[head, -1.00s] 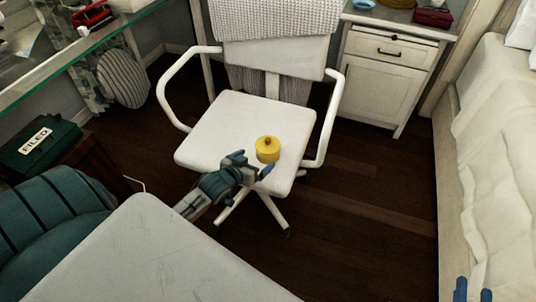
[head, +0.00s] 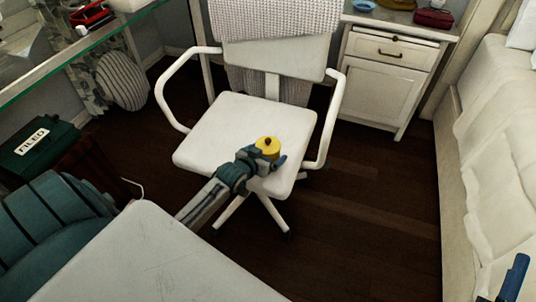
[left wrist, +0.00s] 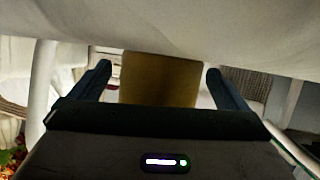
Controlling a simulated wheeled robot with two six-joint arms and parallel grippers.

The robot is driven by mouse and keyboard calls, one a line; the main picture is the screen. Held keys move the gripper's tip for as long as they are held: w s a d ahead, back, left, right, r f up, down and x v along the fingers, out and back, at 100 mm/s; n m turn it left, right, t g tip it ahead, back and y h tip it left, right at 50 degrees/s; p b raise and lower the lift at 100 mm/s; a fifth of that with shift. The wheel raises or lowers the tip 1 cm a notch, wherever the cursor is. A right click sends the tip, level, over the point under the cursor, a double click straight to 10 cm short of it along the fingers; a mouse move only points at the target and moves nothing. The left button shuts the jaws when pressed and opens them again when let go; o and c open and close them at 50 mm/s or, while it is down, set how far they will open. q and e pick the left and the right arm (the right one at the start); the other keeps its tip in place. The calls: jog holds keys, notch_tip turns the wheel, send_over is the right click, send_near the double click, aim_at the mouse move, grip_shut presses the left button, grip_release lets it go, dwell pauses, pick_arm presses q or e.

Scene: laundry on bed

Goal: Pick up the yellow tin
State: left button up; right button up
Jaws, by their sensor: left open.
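The yellow tin (head: 267,146), round with a small dark knob on its lid, stands on the white chair seat (head: 225,128) near its front right part. My left gripper (head: 270,160) is open at the tin's near side, with its fingers around the tin's lower part. In the left wrist view the tin (left wrist: 160,80) shows between the two spread fingers, with a gap on each side. The tin's lower front is hidden by the gripper in the head view. Only blue finger parts of my right gripper (head: 512,280) show at the bottom right corner.
The chair's white armrests (head: 330,120) stand on both sides of the seat. A white cabinet (head: 385,85) is behind on the right, and a bed (head: 495,150) along the right edge. A glass-edged desk (head: 75,55) is at the upper left. Dark floor lies free between chair and bed.

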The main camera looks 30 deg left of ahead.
pick_arm(q)
jog(key=c, duration=1.1)
jog(key=shift+r, duration=0.1)
jog(key=shift+c, duration=1.3)
jog(key=shift+r, duration=0.1)
